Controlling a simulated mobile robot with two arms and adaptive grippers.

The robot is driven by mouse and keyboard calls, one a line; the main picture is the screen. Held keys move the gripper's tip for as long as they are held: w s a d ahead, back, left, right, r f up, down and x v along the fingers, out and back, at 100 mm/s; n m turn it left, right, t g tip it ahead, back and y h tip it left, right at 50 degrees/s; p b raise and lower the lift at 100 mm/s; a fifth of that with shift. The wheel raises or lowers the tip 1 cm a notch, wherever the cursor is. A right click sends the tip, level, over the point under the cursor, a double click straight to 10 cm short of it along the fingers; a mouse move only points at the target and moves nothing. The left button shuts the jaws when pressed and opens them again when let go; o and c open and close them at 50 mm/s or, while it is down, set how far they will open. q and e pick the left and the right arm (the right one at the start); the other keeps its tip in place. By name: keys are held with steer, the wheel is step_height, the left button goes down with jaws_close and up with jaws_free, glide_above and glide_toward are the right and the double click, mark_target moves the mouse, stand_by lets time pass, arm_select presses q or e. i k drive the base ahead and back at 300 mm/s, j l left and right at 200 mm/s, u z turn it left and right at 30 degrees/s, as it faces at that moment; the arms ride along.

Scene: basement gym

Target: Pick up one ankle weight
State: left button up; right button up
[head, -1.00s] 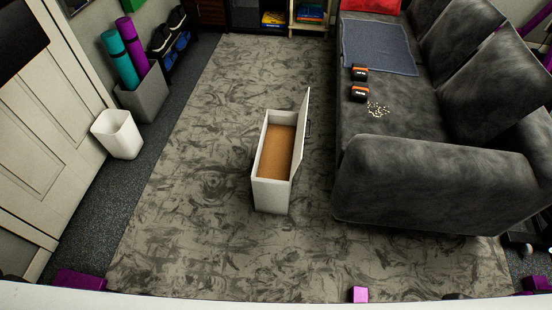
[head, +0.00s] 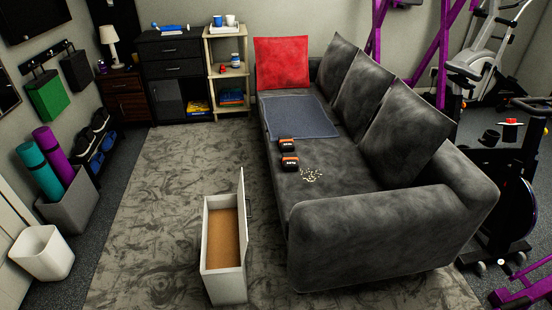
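Two small black-and-orange bundles, which look like the ankle weights, lie on the seat of the grey sofa (head: 360,240). The farther ankle weight (head: 286,145) is at the near edge of a blue-grey cloth (head: 301,117). The nearer ankle weight (head: 289,163) lies just in front of it, close to the sofa's left edge. Neither of my grippers is in view.
Small pale pieces (head: 311,174) are scattered on the seat beside the weights. An open white box (head: 223,285) with a raised lid stands on the rug left of the sofa. The rug (head: 168,205) is clear farther left. An exercise bike (head: 509,190) stands at the right.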

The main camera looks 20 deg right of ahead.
mark_target(286, 144)
steer(key=i+j+z, duration=0.7)
steer(key=i+j, duration=0.15)
steer(key=i+j+z, duration=0.25)
steer(key=j+z, duration=0.2)
steer(key=j, duration=0.4)
steer(key=i+j+z, duration=0.15)
steer(key=j+z, duration=0.3)
steer(key=j, duration=0.5)
steer(key=j+z, duration=0.45)
steer(key=j, duration=0.5)
steer(key=i+j+z, duration=0.3)
steer(key=j+z, duration=0.15)
steer(key=j, duration=0.55)
steer(key=i+j+z, duration=0.1)
steer(key=j+z, duration=0.4)
steer(key=j, duration=0.5)
steer(key=j+z, duration=0.45)
steer(key=j, duration=0.6)
steer(key=k, duration=0.05)
